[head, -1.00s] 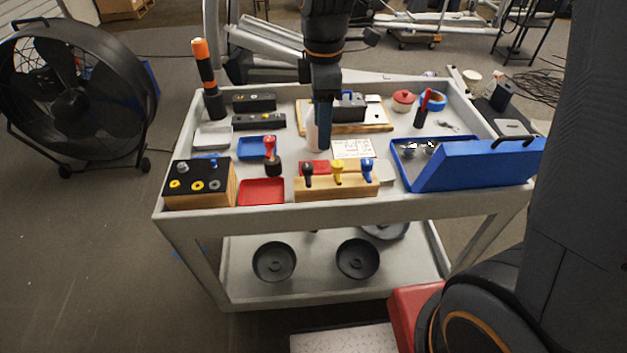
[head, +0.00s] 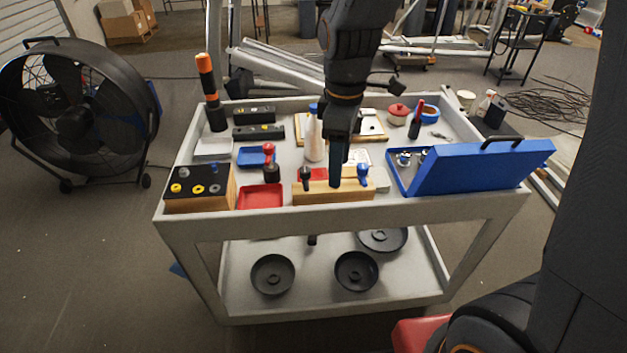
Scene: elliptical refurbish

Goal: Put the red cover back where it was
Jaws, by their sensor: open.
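A round red lid-like piece with a knob (head: 397,112) sits at the back right of the cart top, beside a blue ring. A flat red piece (head: 319,173) lies behind the wooden block (head: 310,195); the block and my gripper hide part of it. I cannot tell which of these is the red cover. My gripper (head: 337,182) points down over the block, hiding its middle yellow knob. It is open, with fingers seen nearly edge-on, and no held object shows. I cannot tell whether it touches the block.
A red tray (head: 261,197) and a box with coloured knobs (head: 200,189) stand at front left. A white bottle (head: 313,140) stands behind my gripper. An open blue toolbox (head: 470,168) fills the right side. The grey cart (head: 300,222) has raised rims.

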